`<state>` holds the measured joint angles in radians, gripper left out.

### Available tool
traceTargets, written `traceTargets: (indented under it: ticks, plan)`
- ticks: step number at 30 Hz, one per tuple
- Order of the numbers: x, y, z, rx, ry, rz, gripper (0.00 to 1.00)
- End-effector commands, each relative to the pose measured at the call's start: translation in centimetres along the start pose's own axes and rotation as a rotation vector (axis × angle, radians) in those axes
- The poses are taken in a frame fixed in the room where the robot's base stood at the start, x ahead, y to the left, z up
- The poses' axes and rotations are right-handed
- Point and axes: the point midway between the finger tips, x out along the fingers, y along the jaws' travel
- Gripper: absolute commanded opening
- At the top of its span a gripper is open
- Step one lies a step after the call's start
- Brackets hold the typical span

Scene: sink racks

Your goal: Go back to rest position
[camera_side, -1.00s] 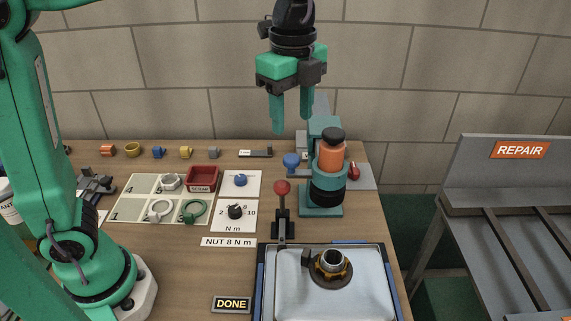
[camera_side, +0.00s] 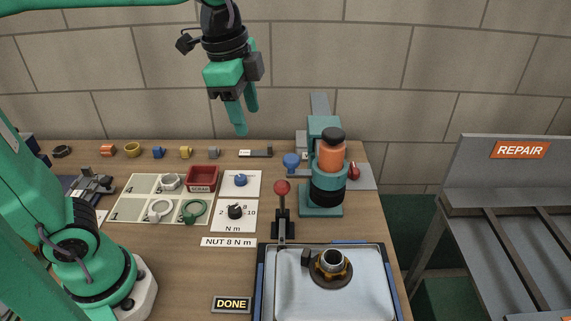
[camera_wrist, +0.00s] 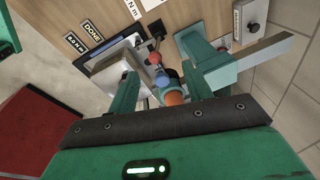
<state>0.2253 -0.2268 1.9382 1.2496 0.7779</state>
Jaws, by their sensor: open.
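My gripper (camera_side: 240,118) hangs in the air above the back of the bench in the side view, fingers pointing down. Its two green fingers are apart with nothing between them. In the wrist view the open fingers (camera_wrist: 165,82) frame the bench below, with the orange-topped press behind them. No task object is named, and nothing is held.
A teal press with an orange cylinder (camera_side: 331,154) stands right of my gripper. A red-knobbed lever (camera_side: 282,188) and a metal tray (camera_side: 375,290) with a flanged part (camera_side: 332,268) are in front. A red scrap bin (camera_side: 202,178) stands left. The REPAIR rack (camera_side: 519,184) is at right.

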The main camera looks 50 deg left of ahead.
Motion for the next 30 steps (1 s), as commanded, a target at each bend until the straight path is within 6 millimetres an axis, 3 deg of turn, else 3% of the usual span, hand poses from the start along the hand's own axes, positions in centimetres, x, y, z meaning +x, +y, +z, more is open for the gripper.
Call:
traceTargets:
  ticks: [6, 16, 22, 30]
  plan:
    - [0.5, 1.3, 4.3, -0.311, 0.068, -0.074, 0.5]
    - [2.5, 3.6, 9.8, -0.762, 0.195, -0.162, 0.5]
    - [3.8, 4.6, 11.6, -0.936, 0.251, -0.188, 0.5]
    - [4.2, 4.8, 12.1, -0.989, 0.27, -0.194, 0.5]
